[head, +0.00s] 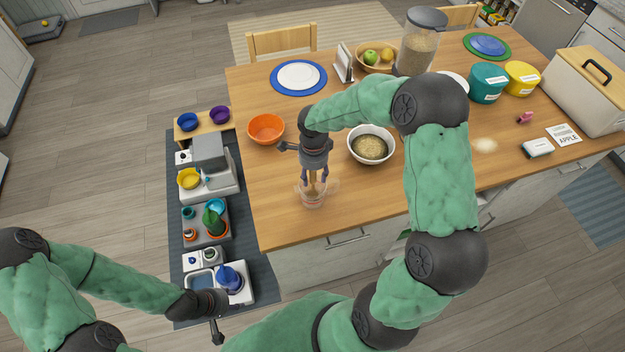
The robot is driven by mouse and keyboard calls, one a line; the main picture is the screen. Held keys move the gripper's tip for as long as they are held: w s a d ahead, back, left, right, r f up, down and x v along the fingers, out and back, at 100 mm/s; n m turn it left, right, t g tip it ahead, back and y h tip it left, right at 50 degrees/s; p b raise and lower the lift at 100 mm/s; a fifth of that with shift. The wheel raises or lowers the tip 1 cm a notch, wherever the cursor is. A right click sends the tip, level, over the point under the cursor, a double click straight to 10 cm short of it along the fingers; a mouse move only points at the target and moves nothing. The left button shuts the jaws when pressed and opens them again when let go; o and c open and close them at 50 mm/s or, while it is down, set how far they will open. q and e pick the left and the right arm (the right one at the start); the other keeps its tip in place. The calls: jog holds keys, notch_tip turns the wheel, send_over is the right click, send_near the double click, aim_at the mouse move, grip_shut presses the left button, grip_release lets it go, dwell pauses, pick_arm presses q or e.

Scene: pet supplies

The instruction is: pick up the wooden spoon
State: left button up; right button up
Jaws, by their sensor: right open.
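A clear measuring cup (313,199) stands near the front left edge of the wooden table. What looks like the wooden spoon (313,187) stands in it, its upper part mostly hidden by my gripper. My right gripper (313,181) points down directly over the cup, open, with its fingers around or beside the spoon handle; I cannot tell whether they touch it. My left gripper (217,335) is low at the left, over the dark mat's front end and far from the cup; its fingers are too small to read.
An orange bowl (266,128) and a white bowl of grain (371,147) stand close behind the cup. A dispenser (419,45), tubs and a bread box (585,88) are farther back and right. Low stands with bowls and a potted cactus (214,222) line the left mat.

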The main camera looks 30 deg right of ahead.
grip_shut()
jog(key=shift+r, duration=0.1)
